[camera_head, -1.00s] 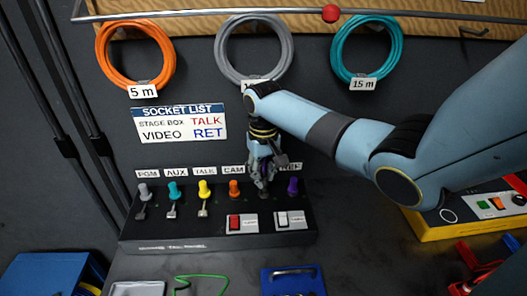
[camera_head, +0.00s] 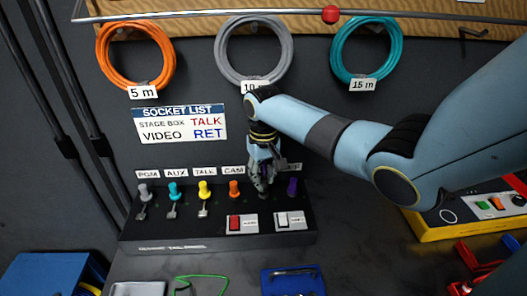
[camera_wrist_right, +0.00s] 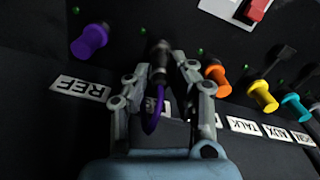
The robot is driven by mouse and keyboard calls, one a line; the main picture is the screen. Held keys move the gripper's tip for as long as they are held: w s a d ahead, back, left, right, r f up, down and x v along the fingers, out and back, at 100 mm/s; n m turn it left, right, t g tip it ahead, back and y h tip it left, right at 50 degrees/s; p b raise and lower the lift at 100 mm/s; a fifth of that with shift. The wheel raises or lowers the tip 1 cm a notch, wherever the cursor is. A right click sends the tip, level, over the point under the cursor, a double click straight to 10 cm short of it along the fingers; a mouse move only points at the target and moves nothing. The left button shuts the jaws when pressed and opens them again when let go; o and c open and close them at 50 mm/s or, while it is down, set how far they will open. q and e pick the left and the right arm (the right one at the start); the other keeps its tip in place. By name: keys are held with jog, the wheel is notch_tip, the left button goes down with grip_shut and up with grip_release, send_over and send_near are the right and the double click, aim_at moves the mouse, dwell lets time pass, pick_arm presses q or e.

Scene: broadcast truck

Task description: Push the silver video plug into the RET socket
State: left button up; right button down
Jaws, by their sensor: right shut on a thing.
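My right gripper (camera_head: 264,188) is over the black tail panel (camera_head: 160,228), in the gap between the orange CAM plug (camera_head: 234,188) and the purple REF plug (camera_head: 292,186). In the right wrist view, my right gripper (camera_wrist_right: 163,72) is shut on the video plug (camera_wrist_right: 159,58), which looks dark grey in shade. A purple cable tail (camera_wrist_right: 153,118) curves back from it between the fingers. The plug's nose points at the panel; its socket is hidden, so I cannot tell how deep it sits. The label between CAM and REF is mostly covered. My left gripper is not in view.
Grey, blue and yellow plugs stand farther left on the panel. Red (camera_head: 234,222) and white (camera_head: 282,219) switches sit in front. A socket list (camera_head: 180,124) pairs VIDEO with RET. A yellow box (camera_head: 450,228) stands right; a blue tray (camera_head: 292,280) lies in front.

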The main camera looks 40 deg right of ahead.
aim_at(263, 175)
jog(key=shift+f+b, duration=0.45)
jog(key=shift+f, duration=0.35)
jog(key=c, duration=1.1)
grip_release()
jog(key=shift+r, duration=0.1)
notch_tip(263, 175, up, 12)
jog(key=shift+f, duration=0.1)
